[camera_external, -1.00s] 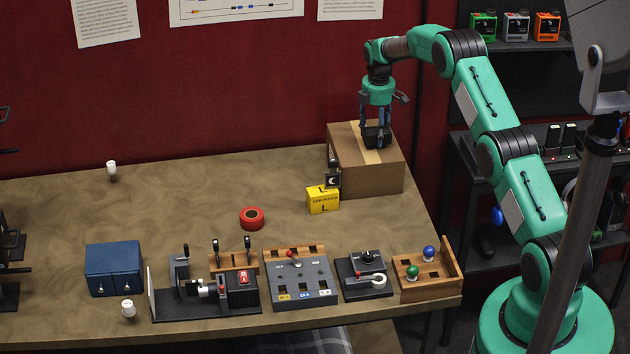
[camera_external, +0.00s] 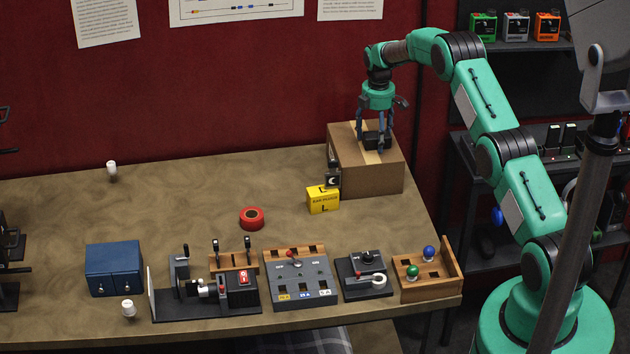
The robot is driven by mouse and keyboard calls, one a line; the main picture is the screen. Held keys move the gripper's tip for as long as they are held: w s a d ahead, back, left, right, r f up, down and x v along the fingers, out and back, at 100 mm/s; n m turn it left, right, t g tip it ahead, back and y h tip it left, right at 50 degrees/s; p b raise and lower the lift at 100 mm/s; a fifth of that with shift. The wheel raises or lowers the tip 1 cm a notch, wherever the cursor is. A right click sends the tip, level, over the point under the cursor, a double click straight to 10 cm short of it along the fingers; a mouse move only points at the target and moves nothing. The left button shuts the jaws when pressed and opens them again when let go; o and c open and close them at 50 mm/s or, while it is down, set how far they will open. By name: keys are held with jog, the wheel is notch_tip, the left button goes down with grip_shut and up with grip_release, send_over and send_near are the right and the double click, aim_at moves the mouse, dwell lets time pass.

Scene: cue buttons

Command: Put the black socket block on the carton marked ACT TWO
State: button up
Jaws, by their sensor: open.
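A brown cardboard carton (camera_external: 373,178) stands at the back right of the table, with a pale tape strip along its top. No ACT TWO marking can be read from this side. A black block (camera_external: 373,140), which looks like the socket block, rests on top of the carton. My gripper (camera_external: 376,144) points down over the carton top. Its fingers are open, one on each side of the black block. Whether the fingertips touch the block cannot be told.
A yellow box (camera_external: 323,200) with a small black moon-marked piece stands left of the carton. A red ring-shaped item (camera_external: 252,218) lies mid-table. Switch panels, a blue cabinet (camera_external: 114,270) and a wooden tray (camera_external: 428,276) line the front. The left middle table is mostly clear.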

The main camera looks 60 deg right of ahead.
aim_at(374, 134)
notch_tip(374, 134, up, 12)
jog(key=b, duration=0.1)
jog(key=shift+r+b, duration=0.15)
jog(key=shift+b, duration=0.25)
dwell(0.4)
dwell(0.5)
